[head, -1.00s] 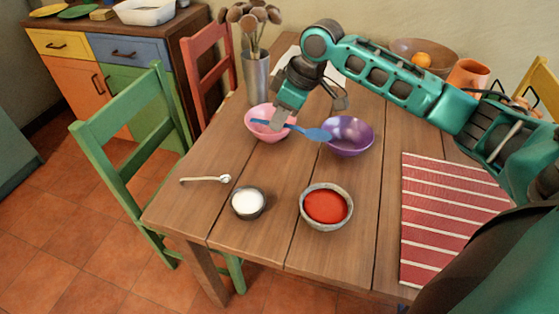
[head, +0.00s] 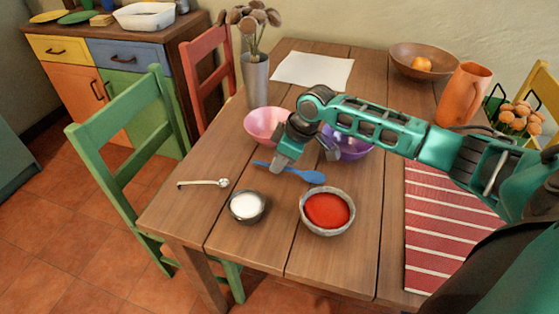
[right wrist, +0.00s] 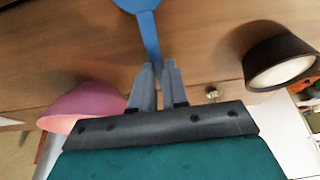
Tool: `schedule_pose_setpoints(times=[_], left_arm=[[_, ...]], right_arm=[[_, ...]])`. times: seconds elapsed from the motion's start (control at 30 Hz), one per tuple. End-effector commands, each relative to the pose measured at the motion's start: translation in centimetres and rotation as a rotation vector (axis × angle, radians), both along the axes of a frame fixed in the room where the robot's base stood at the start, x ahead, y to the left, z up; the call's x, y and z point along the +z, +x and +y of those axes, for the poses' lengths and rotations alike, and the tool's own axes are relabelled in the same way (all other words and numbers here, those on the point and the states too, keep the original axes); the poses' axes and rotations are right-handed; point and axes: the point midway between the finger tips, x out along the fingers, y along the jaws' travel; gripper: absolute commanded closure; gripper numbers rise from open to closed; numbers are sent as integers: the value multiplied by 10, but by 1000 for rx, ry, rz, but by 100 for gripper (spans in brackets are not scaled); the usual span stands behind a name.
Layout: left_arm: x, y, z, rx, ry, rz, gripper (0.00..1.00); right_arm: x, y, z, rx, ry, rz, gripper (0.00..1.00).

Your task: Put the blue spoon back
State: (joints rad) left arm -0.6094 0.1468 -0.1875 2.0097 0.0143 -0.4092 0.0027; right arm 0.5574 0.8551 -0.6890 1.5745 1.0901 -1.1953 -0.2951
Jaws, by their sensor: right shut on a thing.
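The blue spoon (head: 306,175) is in my right gripper (head: 281,165), held by its handle, with its bowl end pointing right. It lies over the table between the pink bowl and the bowl of red sauce; whether it touches the wood I cannot tell. In the right wrist view the fingers (right wrist: 158,85) are shut on the blue handle (right wrist: 150,40). My left gripper does not show.
A pink bowl (head: 264,126) and a partly hidden purple bowl (head: 352,147) stand behind the gripper. A bowl of red sauce (head: 327,210), a small bowl of white stuff (head: 247,206) and a small white spoon (head: 204,183) are nearer. A striped mat (head: 440,220) lies right.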

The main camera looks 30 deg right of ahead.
Motion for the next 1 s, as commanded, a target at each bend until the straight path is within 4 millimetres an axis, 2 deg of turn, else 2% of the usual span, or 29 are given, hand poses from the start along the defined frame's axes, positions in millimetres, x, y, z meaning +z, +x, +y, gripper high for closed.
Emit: schedule_pose_setpoints(times=[0.2,0.23,0.47,0.77,0.87,1.0], left_arm=[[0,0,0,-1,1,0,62],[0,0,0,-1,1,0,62],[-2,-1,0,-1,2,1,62],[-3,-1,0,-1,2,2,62],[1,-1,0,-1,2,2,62],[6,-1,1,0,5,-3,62]], right_arm=[[-3,0,0,-1,2,0,100],[-3,0,0,0,1,-1,83],[-2,0,0,0,0,0,61],[1,0,0,1,0,-2,61],[12,-2,-3,0,-1,-2,61],[38,-10,-10,-1,-3,-3,61]])
